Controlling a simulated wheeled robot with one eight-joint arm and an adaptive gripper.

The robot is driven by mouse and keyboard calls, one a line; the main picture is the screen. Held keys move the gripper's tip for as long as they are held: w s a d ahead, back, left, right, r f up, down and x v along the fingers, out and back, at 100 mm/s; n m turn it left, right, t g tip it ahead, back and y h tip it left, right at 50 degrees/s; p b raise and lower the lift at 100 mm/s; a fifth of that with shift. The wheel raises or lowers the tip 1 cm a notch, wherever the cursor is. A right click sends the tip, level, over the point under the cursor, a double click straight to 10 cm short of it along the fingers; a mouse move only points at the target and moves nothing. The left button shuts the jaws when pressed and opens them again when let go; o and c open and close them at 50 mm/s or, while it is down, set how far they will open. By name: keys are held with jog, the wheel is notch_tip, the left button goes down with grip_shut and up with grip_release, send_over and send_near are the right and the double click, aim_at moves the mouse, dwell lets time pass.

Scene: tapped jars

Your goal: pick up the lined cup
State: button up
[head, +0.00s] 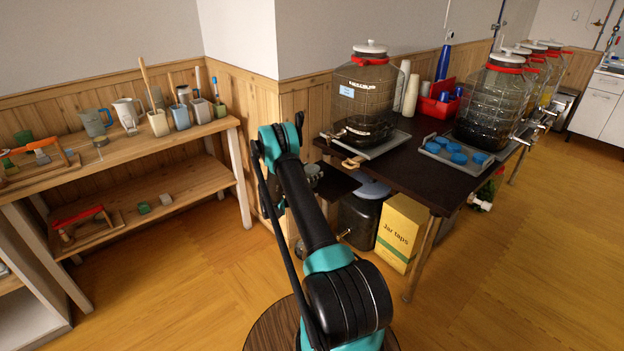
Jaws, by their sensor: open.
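I cannot tell which vessel is the lined cup; no lines show clearly on any at this size. On the top shelf at left stand a grey-green mug (94,123), a pale mug (126,112) and several small pots, including a cream pot (158,124) and a blue-grey pot (180,118), with brushes or sticks in some. On the dark table are a stack of pale cups (411,96) and a stack of blue cups (444,62). My gripper (312,174) is partly hidden behind my arm, below the table's left end, apart from these vessels. It is open.
A large tapped jar (363,100) stands at the near end of the dark table (420,172), with more jars behind. A tray (430,152) holds several blue lids. A yellow box (402,232) and a dark jar stand below. The floor at left is clear.

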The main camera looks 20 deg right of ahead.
jog(key=shift+d, duration=0.1)
jog(key=shift+c, duration=0.4)
jog(key=c, duration=1.1)
jog(key=shift+r, duration=0.1)
